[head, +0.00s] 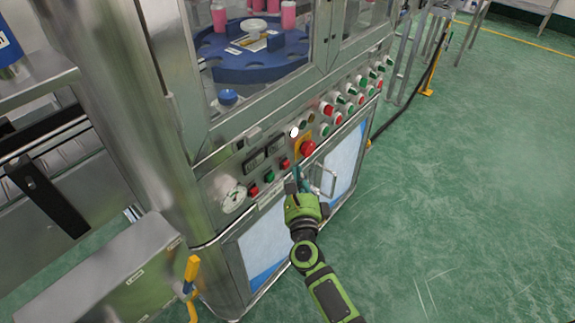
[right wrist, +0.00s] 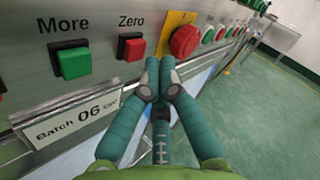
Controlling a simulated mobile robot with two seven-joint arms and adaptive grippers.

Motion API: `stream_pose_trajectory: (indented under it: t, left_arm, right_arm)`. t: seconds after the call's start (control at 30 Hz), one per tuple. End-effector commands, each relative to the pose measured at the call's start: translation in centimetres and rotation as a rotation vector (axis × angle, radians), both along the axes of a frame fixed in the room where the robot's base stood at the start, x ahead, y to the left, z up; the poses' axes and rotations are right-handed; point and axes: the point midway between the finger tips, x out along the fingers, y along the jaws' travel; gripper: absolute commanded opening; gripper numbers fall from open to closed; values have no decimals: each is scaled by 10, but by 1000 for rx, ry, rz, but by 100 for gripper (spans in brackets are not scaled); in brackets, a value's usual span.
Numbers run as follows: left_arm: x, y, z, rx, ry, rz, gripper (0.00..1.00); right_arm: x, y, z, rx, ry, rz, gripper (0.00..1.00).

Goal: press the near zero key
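The zero key is a square red button (right wrist: 131,47) under the word "Zero" on the steel panel in the right wrist view. In the head view it appears to be the small red button (head: 285,163) left of the emergency stop. My right gripper (right wrist: 160,68) has its teal fingers drawn together with nothing visible between them. Its tips are in front of the panel, just right of and slightly below the zero key; contact is not visible. In the head view the right gripper (head: 297,179) is by the panel's lower edge. My left gripper is not in view.
A green "More" key (right wrist: 73,61) is left of the zero key. A red mushroom emergency stop (right wrist: 184,41) on a yellow plate is close to the right of the fingertips. A "Batch 06" label (right wrist: 75,118) is below. Green floor (head: 450,200) is clear at right.

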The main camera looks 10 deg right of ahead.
Motion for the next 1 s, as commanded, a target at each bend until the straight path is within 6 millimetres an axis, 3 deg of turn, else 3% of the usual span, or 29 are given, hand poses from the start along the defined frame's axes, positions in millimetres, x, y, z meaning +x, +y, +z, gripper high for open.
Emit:
stream_pose_trajectory:
  t: [1.0]
  left_arm:
    - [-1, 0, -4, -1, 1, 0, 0]
  right_arm:
    - [8, 6, 0, 0, 0, 0, 0]
